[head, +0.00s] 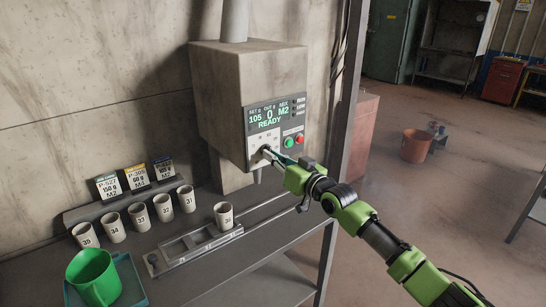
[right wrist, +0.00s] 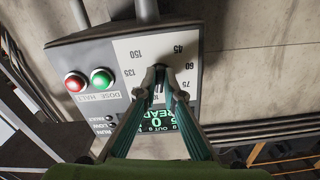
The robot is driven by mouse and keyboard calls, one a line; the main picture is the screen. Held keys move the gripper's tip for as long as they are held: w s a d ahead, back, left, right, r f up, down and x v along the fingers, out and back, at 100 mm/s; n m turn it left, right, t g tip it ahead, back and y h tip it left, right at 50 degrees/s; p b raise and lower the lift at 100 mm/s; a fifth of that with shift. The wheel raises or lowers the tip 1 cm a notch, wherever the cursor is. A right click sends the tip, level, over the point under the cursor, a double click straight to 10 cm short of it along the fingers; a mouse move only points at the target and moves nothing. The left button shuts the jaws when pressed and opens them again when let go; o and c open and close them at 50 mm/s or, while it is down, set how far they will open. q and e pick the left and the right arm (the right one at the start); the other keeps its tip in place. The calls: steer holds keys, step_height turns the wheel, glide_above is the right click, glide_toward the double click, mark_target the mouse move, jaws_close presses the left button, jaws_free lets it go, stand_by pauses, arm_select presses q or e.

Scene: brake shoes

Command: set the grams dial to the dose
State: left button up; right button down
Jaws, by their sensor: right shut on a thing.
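The grey dispenser box (head: 215,95) hangs on the wall. Its display (head: 268,116) reads SET 105, OUT 0, MIX M2 and READY. My right gripper (head: 268,153) is shut on the grams dial on the box's front, below the display. In the right wrist view the fingers (right wrist: 157,75) close on the dial's knob, which they mostly hide. The printed dial scale (right wrist: 147,47) shows 45, 60, 75, 135 and 150 around it; the pointer is hidden. Three dose cards (head: 137,177) stand in a rack behind the cups. My left gripper is not in view.
A red and a green button (head: 288,142) sit right of the dial. Several numbered cups (head: 140,217) stand on the bench, one (head: 224,216) on a metal slide (head: 190,246). A green mug (head: 92,275) stands on a teal tray (head: 130,283). A rack post (head: 345,130) rises right of the box.

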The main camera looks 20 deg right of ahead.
steer(key=shift+a+r+m+p, duration=0.15)
steer(key=shift+m+p, duration=2.25)
steer(key=shift+m, duration=4)
steer(key=shift+r+m+p, duration=0.2)
steer(key=shift+m+p, duration=2.2)
steer(key=shift+m, duration=4)
steer(key=c, duration=2.2)
jaws_free()
steer(key=shift+o, duration=0.2)
